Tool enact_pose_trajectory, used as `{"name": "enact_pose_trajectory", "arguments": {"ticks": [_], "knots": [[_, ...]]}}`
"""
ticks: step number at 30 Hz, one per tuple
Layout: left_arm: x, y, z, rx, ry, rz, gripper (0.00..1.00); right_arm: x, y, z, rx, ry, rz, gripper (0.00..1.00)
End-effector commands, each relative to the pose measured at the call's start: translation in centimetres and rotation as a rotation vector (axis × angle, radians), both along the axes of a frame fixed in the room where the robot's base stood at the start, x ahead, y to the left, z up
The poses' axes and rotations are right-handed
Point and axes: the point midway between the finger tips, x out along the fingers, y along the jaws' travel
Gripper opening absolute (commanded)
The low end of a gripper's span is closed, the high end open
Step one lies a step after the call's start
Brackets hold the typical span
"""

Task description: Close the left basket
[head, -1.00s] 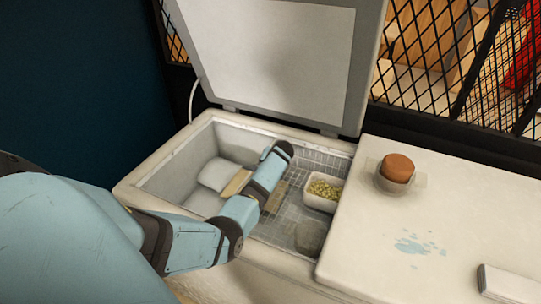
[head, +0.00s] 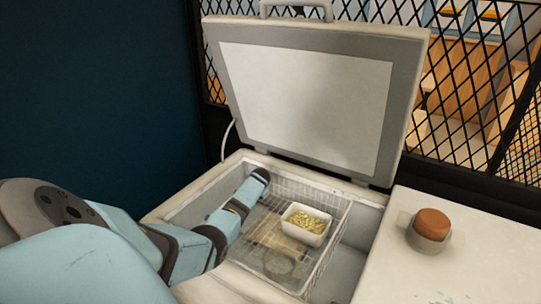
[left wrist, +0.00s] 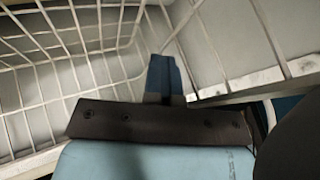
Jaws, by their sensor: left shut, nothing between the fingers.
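A wire basket (head: 338,235) sits inside an open white chest freezer (head: 372,212). It holds a white tub of green beans (head: 306,224) and flat items blurred beneath it. My left arm reaches into the freezer on the basket's left side; its fingers are hidden in the head view. In the left wrist view my left gripper (left wrist: 164,62) is shut and empty, with the basket's white wires (left wrist: 75,50) close around it. I cannot tell whether it touches them. My right gripper is not in view.
The freezer's lid (head: 300,105) stands open at the back. A closed white top (head: 465,270) adjoins on the right, with a brown-lidded jar (head: 430,228) on it. A black mesh fence (head: 470,100) stands behind. A gap shows right of the basket.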

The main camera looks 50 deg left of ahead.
Motion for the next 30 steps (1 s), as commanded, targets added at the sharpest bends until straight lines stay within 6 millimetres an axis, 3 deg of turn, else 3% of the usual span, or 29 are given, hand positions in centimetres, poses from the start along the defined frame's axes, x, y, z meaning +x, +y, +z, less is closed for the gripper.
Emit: {"name": "enact_pose_trajectory", "arguments": {"ticks": [3,12,18,30], "knots": [[-1.0,3.2,-0.3,0.004,0.000,0.004,0.00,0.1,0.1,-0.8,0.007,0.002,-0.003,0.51],[-2.6,8.2,-0.2,0.002,0.000,0.002,0.00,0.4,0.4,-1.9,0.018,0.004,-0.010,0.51],[-3.1,9.7,-0.2,0.000,0.000,0.002,0.00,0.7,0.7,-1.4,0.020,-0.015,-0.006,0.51],[-3.3,10.3,0.1,0.004,0.000,0.001,0.00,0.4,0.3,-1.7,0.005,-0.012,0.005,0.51]]}}
